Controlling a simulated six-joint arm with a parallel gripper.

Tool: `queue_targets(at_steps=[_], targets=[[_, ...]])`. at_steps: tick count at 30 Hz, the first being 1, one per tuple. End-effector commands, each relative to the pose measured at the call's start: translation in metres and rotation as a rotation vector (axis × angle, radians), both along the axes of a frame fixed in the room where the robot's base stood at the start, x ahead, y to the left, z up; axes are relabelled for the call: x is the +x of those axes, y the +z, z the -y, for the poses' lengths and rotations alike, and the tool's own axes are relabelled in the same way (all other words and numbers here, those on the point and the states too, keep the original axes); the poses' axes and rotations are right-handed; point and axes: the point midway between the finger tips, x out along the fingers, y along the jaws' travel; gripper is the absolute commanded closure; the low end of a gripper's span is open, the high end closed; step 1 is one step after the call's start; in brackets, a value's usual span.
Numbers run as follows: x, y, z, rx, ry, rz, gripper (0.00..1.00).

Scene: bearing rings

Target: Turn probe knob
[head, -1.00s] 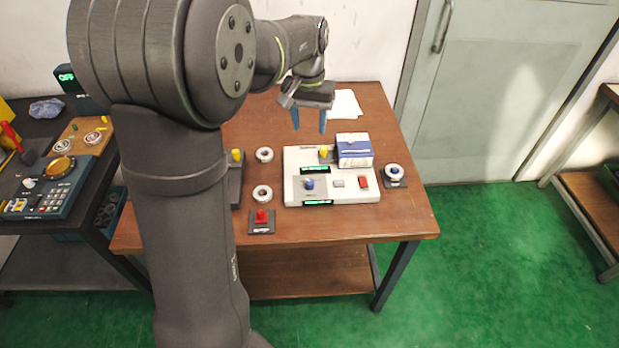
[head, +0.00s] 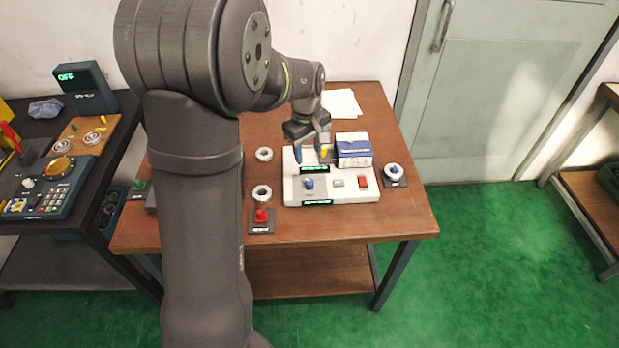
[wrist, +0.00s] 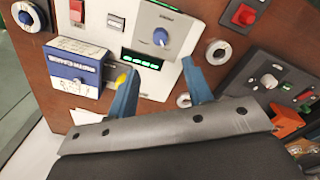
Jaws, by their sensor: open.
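A white tester (head: 345,196) stands on the brown table. A blue knob (head: 309,183) is on its front left part and also shows in the wrist view (wrist: 160,36), its pointer line visible. A yellow knob or post (head: 324,151) is at the tester's back; in the wrist view its yellow part (wrist: 121,78) shows beside one finger. My gripper (head: 311,158) is open with blue fingers, over the back of the tester. In the wrist view the open fingers (wrist: 160,70) have nothing visible held between them, and the blue knob lies beyond their tips.
The tester carries a red switch (head: 363,182) and a lit green display (head: 317,203). Rings (head: 262,192) lie to its left, a red part (head: 261,216) at front, and a ringed post (head: 394,173) at right.

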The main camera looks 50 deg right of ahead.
Motion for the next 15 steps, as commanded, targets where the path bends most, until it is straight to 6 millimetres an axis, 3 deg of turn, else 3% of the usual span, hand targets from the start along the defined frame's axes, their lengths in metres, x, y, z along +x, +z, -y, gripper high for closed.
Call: queue_targets(at_steps=[9,15], targets=[[-0.001,-0.071,0.001,0.004,-0.001,-0.002,0.54],[-0.001,-0.101,0.003,0.002,-0.001,-0.001,0.54]])
